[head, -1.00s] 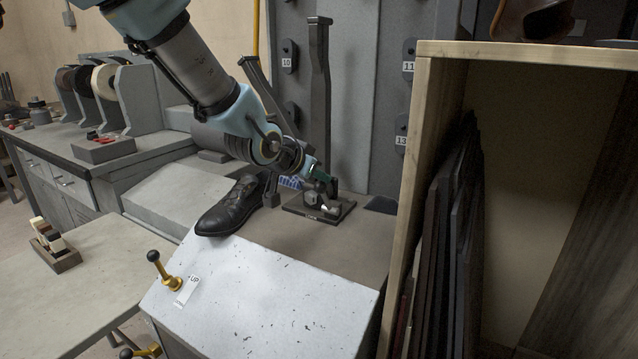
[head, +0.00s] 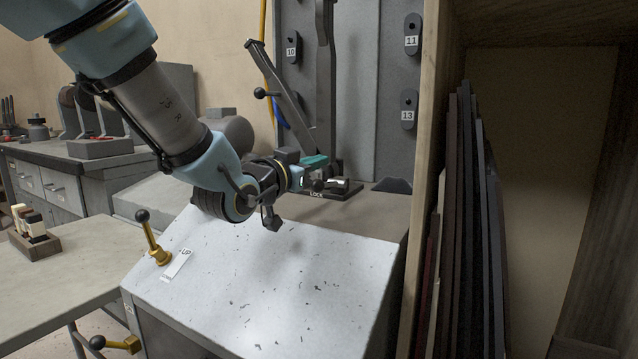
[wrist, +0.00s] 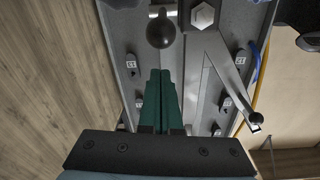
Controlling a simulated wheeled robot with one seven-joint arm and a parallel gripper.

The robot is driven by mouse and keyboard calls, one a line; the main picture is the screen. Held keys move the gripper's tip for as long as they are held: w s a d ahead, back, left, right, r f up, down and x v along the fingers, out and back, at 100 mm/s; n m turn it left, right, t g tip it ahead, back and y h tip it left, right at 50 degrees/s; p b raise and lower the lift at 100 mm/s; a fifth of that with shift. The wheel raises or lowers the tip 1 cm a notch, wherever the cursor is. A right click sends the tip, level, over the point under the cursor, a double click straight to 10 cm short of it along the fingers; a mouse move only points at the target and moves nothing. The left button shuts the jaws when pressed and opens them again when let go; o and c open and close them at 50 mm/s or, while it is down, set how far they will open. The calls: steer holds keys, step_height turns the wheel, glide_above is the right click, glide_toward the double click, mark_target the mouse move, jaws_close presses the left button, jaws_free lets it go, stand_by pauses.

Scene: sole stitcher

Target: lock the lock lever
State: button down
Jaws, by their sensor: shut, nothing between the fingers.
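The lock lever shows as a dark ball knob (wrist: 160,31) on a short metal stem at the top of the wrist view, just beyond my fingertips. In the head view, the black base with the LOCK label (head: 316,195) sits on the machine top, partly hidden by my gripper. My gripper (head: 322,160) has green fingers and is just above and beside that base. In the wrist view the fingers of my gripper (wrist: 160,73) lie side by side, shut and empty. They point toward the knob, and I cannot tell whether they touch it.
A grey slanted lever with a ball knob (head: 260,93) rises behind my gripper. A wooden shelf (head: 430,160) with dark sheets stands close on the right. The white sloped panel (head: 265,285) in front is clear, with a brass handle (head: 152,240) at its left.

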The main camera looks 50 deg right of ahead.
mark_target(318, 180)
steer(key=shift+s+a+f+h+b, duration=0.1)
steer(key=shift+a+f+h+b, duration=0.15)
steer(key=shift+f+b, duration=0.25)
steer(key=shift+a+f+h+b, duration=0.1)
steer(key=shift+f+h+b, duration=0.15)
steer(key=shift+f+b, duration=0.25)
steer(key=shift+a+b, duration=0.15)
steer(key=shift+b, duration=0.4)
steer(key=shift+s+a+f+b, duration=0.1)
steer(key=shift+a+f+b, duration=0.25)
steer(key=shift+f+b, duration=0.65)
